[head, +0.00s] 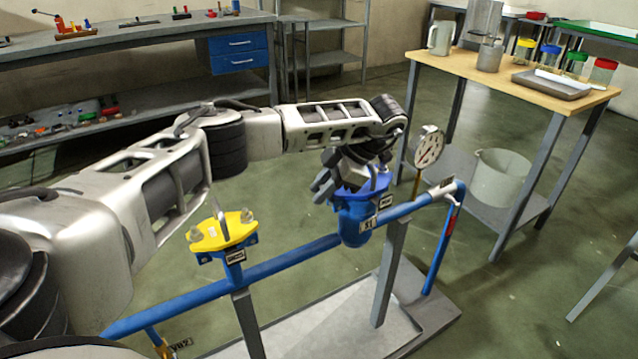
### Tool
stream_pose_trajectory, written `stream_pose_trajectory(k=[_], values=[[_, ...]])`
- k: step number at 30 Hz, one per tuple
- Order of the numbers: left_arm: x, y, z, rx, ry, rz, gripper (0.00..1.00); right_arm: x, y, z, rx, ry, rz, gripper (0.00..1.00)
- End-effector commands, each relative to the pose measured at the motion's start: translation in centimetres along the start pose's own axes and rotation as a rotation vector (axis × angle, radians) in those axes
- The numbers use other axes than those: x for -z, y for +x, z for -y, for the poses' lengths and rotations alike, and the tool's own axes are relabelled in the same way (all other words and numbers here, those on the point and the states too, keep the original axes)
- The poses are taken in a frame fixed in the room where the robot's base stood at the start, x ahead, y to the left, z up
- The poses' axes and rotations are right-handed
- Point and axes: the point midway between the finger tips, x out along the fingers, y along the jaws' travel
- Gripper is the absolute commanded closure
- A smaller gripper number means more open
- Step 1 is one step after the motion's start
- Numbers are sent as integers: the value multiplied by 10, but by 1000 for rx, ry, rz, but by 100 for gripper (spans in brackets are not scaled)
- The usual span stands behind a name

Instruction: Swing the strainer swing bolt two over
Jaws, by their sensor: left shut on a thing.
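The blue strainer (355,226) sits on the blue pipe right of centre, with a small tag on its body. Its blue top flange (376,186) shows partly under my gripper. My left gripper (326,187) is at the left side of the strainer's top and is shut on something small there. The swing bolts are mostly hidden by the gripper and wrist, so I cannot tell which one is held or how it is tilted. My right gripper is not in view.
A yellow flanged fitting (222,232) stands on the pipe (290,263) to the left. A pressure gauge (429,147) rises close right of the strainer. A wooden-topped table (500,72) with jars stands at the right back. A bucket (500,178) is on its lower shelf.

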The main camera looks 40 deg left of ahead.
Motion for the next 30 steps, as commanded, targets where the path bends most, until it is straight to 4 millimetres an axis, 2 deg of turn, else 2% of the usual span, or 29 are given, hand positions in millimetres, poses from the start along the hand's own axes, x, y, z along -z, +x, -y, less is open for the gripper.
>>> stream_pose_trajectory(k=[4,15,16,17,26,30], values=[[-2,-4,-1,9,17,-50,100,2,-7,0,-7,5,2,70],[-2,-4,-2,11,22,-61,100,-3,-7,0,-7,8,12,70],[-2,-4,-2,11,22,-61,72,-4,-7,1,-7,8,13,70],[-2,-4,-2,11,22,-60,70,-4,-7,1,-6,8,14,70],[-2,-6,-2,11,22,-60,70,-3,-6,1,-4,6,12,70],[-3,-20,-2,11,22,-59,70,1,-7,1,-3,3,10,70]])
